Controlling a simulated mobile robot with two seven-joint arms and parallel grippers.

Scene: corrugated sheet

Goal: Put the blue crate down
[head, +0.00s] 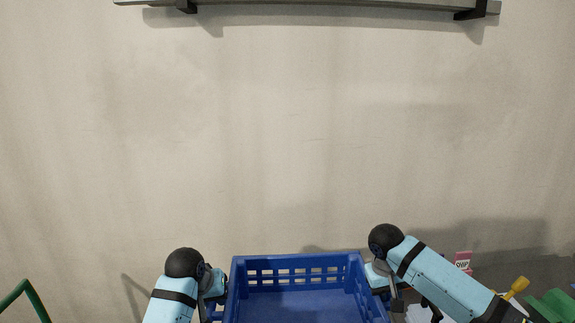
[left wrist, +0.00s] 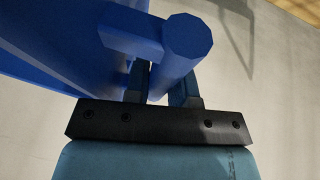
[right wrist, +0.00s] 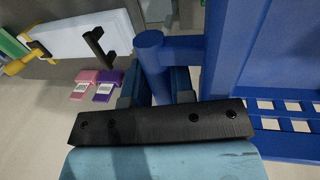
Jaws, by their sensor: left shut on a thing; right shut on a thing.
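The blue crate (head: 296,262) is at the bottom middle of the head view, between my two arms, and its near part is cut off by the frame edge. What I see of its inside looks empty. My left gripper (head: 220,290) is shut on the crate's left side; the left wrist view shows its fingers around a blue bar (left wrist: 178,65). My right gripper (head: 378,280) is shut on the crate's right side; the right wrist view shows its fingers around a blue bar (right wrist: 153,62). I cannot tell what is under the crate.
A pale wall (head: 290,130) fills the background, with a grey rail (head: 320,4) at the top. At right are a pink-and-white card (head: 463,260), a yellow item (head: 518,287) and a green item (head: 552,305). Pink (right wrist: 83,84) and purple (right wrist: 106,86) tags show in the right wrist view.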

